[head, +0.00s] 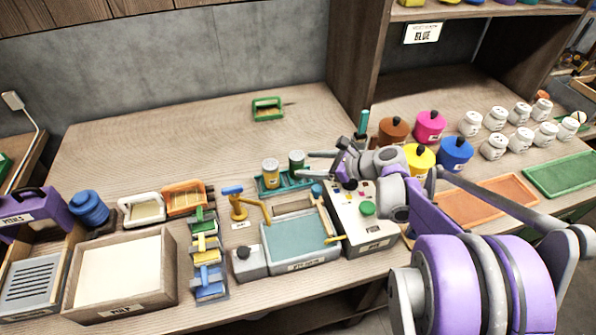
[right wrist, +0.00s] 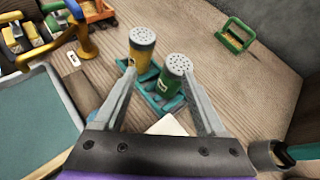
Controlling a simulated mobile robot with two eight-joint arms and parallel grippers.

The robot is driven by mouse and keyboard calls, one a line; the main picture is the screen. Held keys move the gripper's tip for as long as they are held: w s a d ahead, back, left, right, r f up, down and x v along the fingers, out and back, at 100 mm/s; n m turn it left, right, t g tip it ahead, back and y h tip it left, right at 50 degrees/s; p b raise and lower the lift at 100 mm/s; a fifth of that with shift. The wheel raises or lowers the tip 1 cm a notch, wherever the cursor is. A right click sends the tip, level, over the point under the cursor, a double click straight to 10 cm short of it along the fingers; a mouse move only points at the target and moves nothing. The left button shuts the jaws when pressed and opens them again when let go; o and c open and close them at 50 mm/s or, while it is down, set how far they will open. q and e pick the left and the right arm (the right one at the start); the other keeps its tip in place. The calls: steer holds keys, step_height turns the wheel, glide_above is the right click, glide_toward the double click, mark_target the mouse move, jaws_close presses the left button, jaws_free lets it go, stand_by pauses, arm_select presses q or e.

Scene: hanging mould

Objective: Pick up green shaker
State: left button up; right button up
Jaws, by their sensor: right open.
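The green shaker (head: 296,161) stands upright in a teal rack on the table, beside a yellow shaker (head: 270,171). In the right wrist view the green shaker (right wrist: 172,86) has a pale perforated top, and the yellow shaker (right wrist: 141,48) is to its left. My right gripper (head: 322,161) is open just right of the green shaker in the head view. In the right wrist view its fingers (right wrist: 160,90) are spread, with the left finger near the yellow shaker and the right finger close beside the green one. My left gripper is not in view.
The teal rack (right wrist: 150,97) holds both shakers. A vat (head: 300,238) with a teal surface and a control box (head: 362,240) with a green button stand in front. Coloured lidded pots (head: 421,158) stand at the right. The table behind the rack is mostly clear, with a green frame (head: 267,107).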

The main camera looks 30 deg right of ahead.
mark_target(297, 165)
steer(key=w+f, duration=0.1)
steer(key=w, duration=0.2)
steer(key=w+a+f+m, duration=0.1)
steer(key=w, duration=0.2)
steer(key=w+f+m+t, duration=0.1)
steer(key=w+f, duration=0.1)
steer(key=w, duration=0.1)
steer(key=shift+w+a, duration=0.3)
steer(key=shift+a, duration=0.05)
steer(key=c, duration=1.1)
